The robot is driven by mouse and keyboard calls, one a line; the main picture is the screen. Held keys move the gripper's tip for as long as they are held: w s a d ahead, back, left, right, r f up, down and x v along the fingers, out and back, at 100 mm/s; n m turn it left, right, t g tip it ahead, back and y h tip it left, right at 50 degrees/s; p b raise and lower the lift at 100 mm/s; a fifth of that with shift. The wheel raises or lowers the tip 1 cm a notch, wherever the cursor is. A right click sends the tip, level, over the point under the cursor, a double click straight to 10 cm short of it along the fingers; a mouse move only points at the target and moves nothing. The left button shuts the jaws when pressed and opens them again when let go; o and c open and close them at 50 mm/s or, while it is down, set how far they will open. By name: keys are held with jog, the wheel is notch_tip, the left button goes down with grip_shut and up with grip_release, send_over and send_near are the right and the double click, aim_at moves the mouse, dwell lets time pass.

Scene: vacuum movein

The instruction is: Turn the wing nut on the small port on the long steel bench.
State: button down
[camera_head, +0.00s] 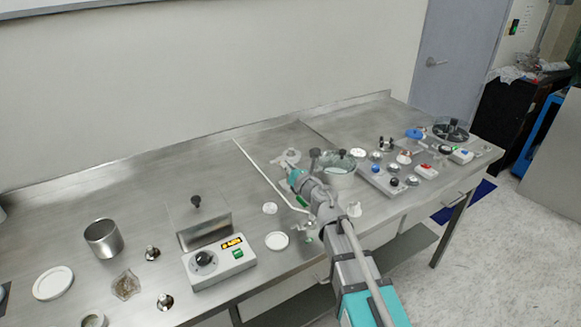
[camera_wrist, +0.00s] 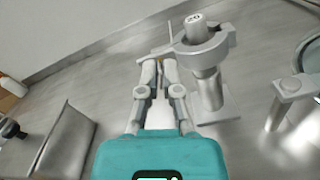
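The small port (camera_wrist: 206,88) is an upright grey metal stub on a square base, with a clamp ring (camera_wrist: 202,48) around its top and a cylindrical cap inside the ring. In the wrist view, the clamp's left end, with a thin rod (camera_wrist: 170,30), reaches to my gripper (camera_wrist: 159,66). My two fingers are close together with a narrow gap, left of the port. The wing nut is not clearly visible; I cannot tell whether it is between the fingertips. In the head view, my gripper (camera_head: 294,176) is just in front of the port (camera_head: 289,156) on the steel bench (camera_head: 70,215).
A large glass-like vessel (camera_head: 340,178) stands right of my gripper. A white control box (camera_head: 220,263) and a metal beaker (camera_head: 103,238) are to the left. Several valves and a switch panel (camera_head: 380,181) crowd the right. The bench's back strip is clear.

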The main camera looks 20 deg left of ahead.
jog(key=shift+a+f+m+b, duration=0.1)
jog(key=shift+f+m+b, duration=0.15)
jog(key=shift+m, duration=4.4)
jog(key=shift+f+m+b, duration=0.25)
jog(key=shift+f+m, duration=0.05)
jog(key=shift+m, duration=4.3)
jog(key=shift+a+f+m+b, duration=0.1)
jog(key=shift+f+m+b, duration=0.15)
jog(key=shift+m, duration=4.4)
jog(key=c, duration=1)
grip_release()
jog(key=shift+d, duration=0.1)
